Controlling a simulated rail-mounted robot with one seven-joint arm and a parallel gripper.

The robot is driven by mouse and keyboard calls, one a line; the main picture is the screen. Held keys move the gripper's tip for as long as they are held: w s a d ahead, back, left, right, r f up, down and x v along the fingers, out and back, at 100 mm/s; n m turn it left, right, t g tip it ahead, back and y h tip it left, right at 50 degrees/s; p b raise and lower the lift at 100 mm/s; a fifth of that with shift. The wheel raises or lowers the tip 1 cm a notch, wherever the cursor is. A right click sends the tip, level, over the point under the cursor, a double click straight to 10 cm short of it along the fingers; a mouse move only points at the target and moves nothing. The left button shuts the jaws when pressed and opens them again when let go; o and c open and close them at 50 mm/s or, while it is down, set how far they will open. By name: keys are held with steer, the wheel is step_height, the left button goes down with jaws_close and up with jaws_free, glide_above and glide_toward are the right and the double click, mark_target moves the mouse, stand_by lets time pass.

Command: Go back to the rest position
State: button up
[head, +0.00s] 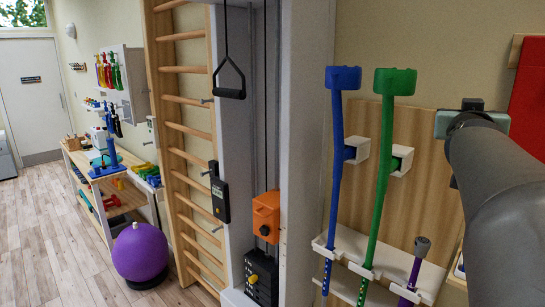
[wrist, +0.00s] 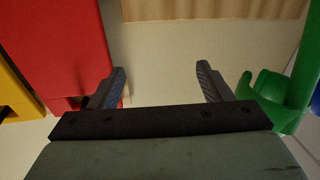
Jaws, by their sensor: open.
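My gripper (wrist: 160,82) is open and empty in the wrist view, its two dark fingers wide apart with bare wall between them. In the head view my grey arm reaches in from the right edge, and the fingers are hidden or too small to make out there. A green crutch (head: 386,180) and a blue crutch (head: 336,170) stand in a wooden rack left of my arm. The green crutch's cuff also shows at the right of the wrist view (wrist: 302,85), beside my right finger and apart from it as far as I can tell.
A red panel (head: 528,100) hangs on the wall at the far right. A purple stick (head: 413,272) stands in the white rack shelf (head: 345,265). Further left are a cable machine with an orange box (head: 266,215), wooden wall bars (head: 190,130) and a purple ball (head: 140,252). The floor at left is clear.

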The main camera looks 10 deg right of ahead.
steer(key=s+a+f+n+g+y, duration=0.1)
steer(key=a+f+n+g+y, duration=0.3)
steer(key=a+f, duration=0.75)
steer(key=s+a+f+n+y, duration=0.1)
steer(key=a+f+y, duration=0.65)
steer(key=f, duration=0.65)
steer(key=s+a+f+n+g, duration=0.1)
steer(key=s+a+f+g, duration=0.3)
steer(key=s+f, duration=0.4)
steer(key=s+a+f+n+g+b, duration=0.1)
steer(key=s+a+f+g, duration=0.4)
steer(key=s, duration=0.5)
step_height(320, 180, down, 4)
steer(key=shift+s+a+r, duration=0.25)
steer(key=shift+s+a, duration=0.1)
steer(key=shift+a, duration=0.6)
